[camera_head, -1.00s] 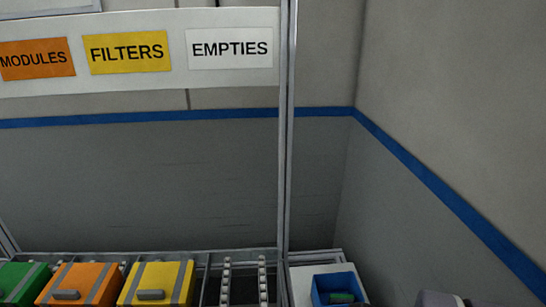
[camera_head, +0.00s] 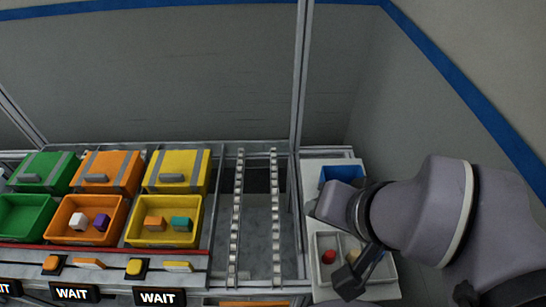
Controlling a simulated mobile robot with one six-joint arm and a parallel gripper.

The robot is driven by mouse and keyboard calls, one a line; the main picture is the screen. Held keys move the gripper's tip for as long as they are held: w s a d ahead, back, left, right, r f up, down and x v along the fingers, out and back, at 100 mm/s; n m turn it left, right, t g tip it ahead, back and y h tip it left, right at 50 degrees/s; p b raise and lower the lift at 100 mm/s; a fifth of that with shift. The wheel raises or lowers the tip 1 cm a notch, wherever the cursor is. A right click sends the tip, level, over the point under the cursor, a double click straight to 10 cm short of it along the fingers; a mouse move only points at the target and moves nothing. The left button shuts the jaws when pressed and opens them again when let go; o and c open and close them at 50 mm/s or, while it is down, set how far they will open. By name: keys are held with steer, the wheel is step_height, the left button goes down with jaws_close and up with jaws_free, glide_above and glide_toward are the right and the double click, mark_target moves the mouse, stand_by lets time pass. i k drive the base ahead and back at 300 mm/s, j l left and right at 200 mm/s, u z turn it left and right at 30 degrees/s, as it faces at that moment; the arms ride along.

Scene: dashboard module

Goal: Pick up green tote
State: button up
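An open green tote (camera_head: 22,217) sits at the left in the front row of the rack and looks empty. Behind it is a closed green tote (camera_head: 44,172) with grey straps and a grey handle. My gripper (camera_head: 352,285) is at the lower right, over a grey divided tray and far to the right of both green totes. Its dark fingers are partly seen edge-on, and I cannot tell whether they are apart.
Orange (camera_head: 84,220) and yellow (camera_head: 165,219) open totes hold small blocks, with strapped totes behind. An empty roller lane (camera_head: 257,220) lies right of them. A blue bin (camera_head: 340,173) and the divided tray (camera_head: 325,241) stand at right. A metal post (camera_head: 302,80) rises behind.

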mark_target(25, 218)
steer(key=u, duration=2.15)
steer(key=i+j+z, duration=0.1)
steer(key=i+j, duration=0.65)
steer(key=i, duration=0.25)
steer(key=i+j+z, duration=0.1)
steer(key=i+j, duration=0.75)
steer(key=i, duration=0.1)
